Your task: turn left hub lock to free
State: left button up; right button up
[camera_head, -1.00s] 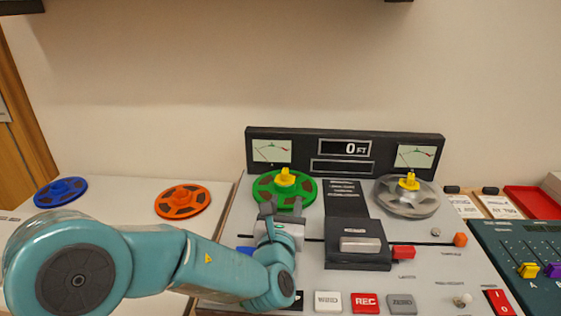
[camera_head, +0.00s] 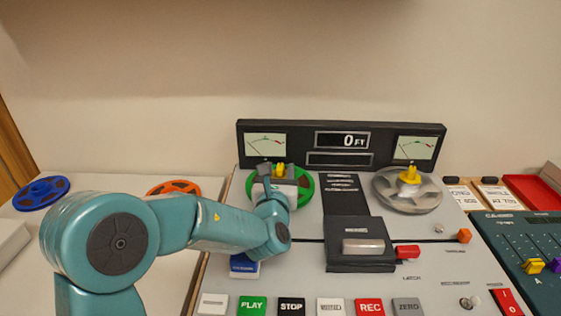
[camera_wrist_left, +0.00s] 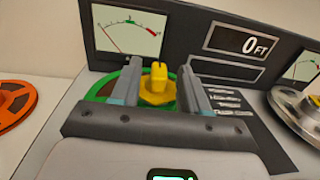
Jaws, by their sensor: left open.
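The left hub lock is a yellow knob (camera_head: 280,170) at the centre of the green reel (camera_head: 306,188) on the tape deck. In the left wrist view the yellow lock (camera_wrist_left: 157,86) stands between the two fingers of my left gripper (camera_wrist_left: 160,84), with a gap on each side. My left gripper (camera_head: 279,172) is open over the green reel and hides much of it. The right hub has a like yellow lock (camera_head: 410,174) on a grey metal reel (camera_head: 408,197). My right gripper is not in view.
A meter panel (camera_head: 337,162) stands just behind the reels. A dark head block (camera_head: 361,230) lies right of my left arm. Several buttons, such as PLAY (camera_head: 252,306), line the front. Blue (camera_head: 41,192) and orange (camera_head: 172,187) reels lie on the left.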

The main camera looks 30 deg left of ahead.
aim_at(281, 163)
pick_arm(q)
jog(key=x, duration=0.4)
grip_shut()
